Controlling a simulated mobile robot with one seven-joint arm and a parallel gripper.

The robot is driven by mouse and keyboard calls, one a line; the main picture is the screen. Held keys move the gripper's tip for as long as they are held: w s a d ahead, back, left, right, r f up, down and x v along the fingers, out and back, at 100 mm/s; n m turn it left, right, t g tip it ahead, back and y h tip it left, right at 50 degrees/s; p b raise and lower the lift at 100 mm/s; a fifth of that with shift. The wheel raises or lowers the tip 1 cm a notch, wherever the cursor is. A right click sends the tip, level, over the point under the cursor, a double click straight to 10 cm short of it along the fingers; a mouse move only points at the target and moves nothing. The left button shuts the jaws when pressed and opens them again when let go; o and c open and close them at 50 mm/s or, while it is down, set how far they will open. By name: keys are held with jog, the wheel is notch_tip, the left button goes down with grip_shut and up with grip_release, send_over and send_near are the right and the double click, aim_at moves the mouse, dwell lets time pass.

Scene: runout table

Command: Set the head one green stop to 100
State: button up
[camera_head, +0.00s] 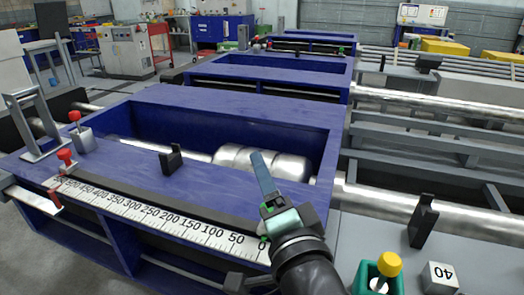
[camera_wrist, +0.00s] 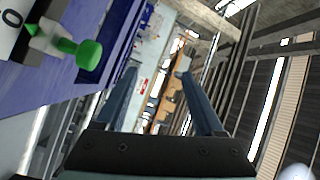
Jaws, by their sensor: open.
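A green-knobbed stop (camera_wrist: 88,54) shows at the upper left in the wrist view, close to a printed 0. In the head view only a bit of green (camera_head: 262,238) shows beside my wrist, at the right end of the scale; the rest is hidden. My gripper (camera_head: 260,163) is above the right end of the table, fingers pointing away.
Red-knobbed stops (camera_head: 66,158) stand at the scale's left end. A black upright bracket (camera_head: 171,160) stands behind the scale. A silver cylinder (camera_head: 235,157) lies in the blue trough.

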jog(key=s+f+m+y+p, duration=0.1)
jog(key=m+p, duration=0.1)
jog(key=m, duration=0.1)
jog(key=s+d+f+m+g+y+p, duration=0.1)
jog(key=f+m+p, duration=0.1)
jog(key=m, duration=0.2)
jog(key=s+f+m+g+p, duration=0.1)
jog(key=m+p, duration=0.2)
jog(key=m, duration=0.1)
jog(key=shift+d+f+y, duration=0.35)
jog(key=shift+d+y, duration=0.05)
jog(key=s+d+f+m, duration=0.1)
jog(key=m, duration=0.2)
jog(key=s+d+f+m+p, duration=0.1)
jog(key=m, duration=0.1)
jog(key=s+d+f+m, duration=0.1)
jog(key=m, duration=0.2)
jog(key=shift+s+m+y, duration=0.2)
jog(key=shift+m+y, duration=0.1)
jog(key=shift+w, duration=0.1)
jog(key=x, duration=1.2)
jog(key=shift+w+a+r+b, duration=0.1)
jog(key=shift+w+b, duration=0.25)
grip_shut()
